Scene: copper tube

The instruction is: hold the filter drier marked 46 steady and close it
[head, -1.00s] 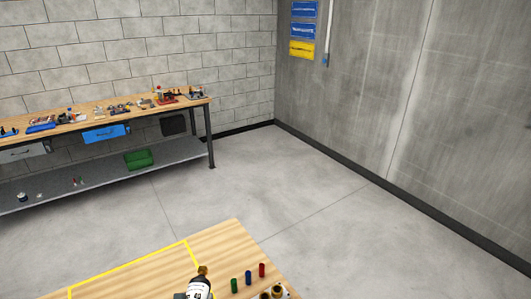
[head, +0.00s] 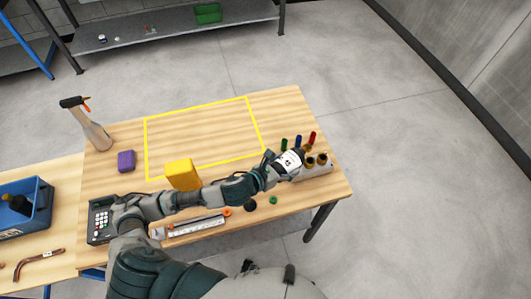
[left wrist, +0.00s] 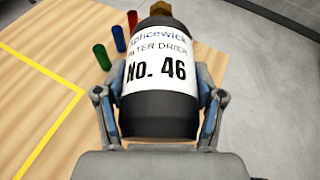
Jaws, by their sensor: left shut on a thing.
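The filter drier (head: 291,159) is a black cylinder with a white label and sits near the right end of the wooden table. In the left wrist view the drier (left wrist: 158,70) shows "No. 46" on its label and a brass-coloured fitting at its far end. My left gripper (head: 280,163) is shut on it; in the left wrist view the fingers (left wrist: 160,112) press on both sides of the black body. Whether the drier touches the table is hard to tell. My right gripper is not in view.
Green, blue and red cylinders (head: 298,141) stand just behind the drier. A pale holder (head: 318,171) with brass-topped parts is at its right. A black round piece (head: 250,206) and a green one (head: 273,200) lie in front. The yellow-outlined area (head: 205,135) is mostly clear.

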